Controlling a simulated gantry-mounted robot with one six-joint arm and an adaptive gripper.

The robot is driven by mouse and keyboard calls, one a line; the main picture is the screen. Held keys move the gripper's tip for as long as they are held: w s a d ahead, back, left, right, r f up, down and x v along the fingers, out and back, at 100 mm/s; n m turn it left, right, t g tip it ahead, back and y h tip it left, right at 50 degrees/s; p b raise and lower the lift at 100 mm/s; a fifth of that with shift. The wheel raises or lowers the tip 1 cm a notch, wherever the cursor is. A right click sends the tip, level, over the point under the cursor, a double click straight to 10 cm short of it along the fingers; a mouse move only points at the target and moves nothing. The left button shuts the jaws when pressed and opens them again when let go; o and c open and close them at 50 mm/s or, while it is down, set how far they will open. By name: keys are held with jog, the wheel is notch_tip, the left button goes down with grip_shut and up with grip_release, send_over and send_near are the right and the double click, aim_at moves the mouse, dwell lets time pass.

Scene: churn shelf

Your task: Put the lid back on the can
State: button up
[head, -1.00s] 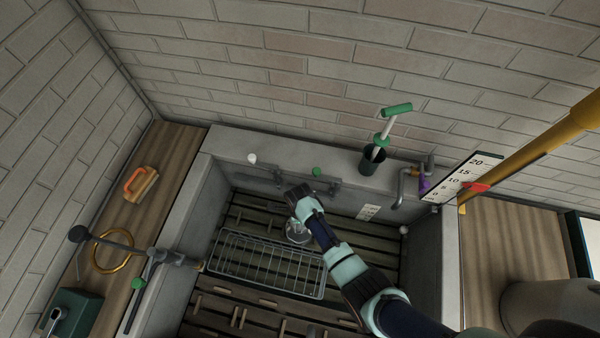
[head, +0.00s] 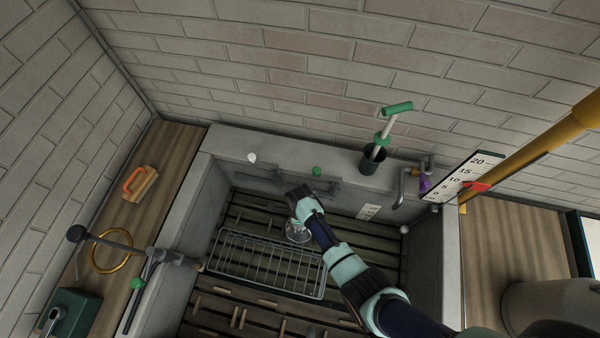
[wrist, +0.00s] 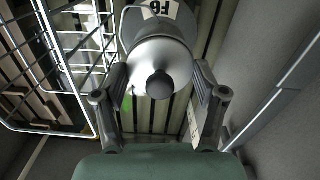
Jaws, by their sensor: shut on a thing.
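The metal can (head: 298,234) stands on the slatted floor of the trough, partly hidden behind my gripper (head: 299,203). In the wrist view the can (wrist: 158,10) shows its rounded silver body and a pale label with dark characters. The silver lid (wrist: 160,60), with a dark round knob, lies between the fingers of my gripper (wrist: 159,80). My gripper is shut on the lid, one finger on each side. The lid overlaps the can in the wrist view; I cannot tell whether it is seated or held just above.
A wire rack (head: 268,263) stands close to the left of the can. The grey trough wall (head: 275,150) rises behind. A dark cup with a green-handled tool (head: 374,160) stands on the back ledge. A brush (head: 140,184) lies on the left wooden counter.

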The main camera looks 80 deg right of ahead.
jog(key=shift+f, duration=0.1)
jog(key=o, duration=1.2)
notch_tip(320, 180, up, 12)
dwell(0.5)
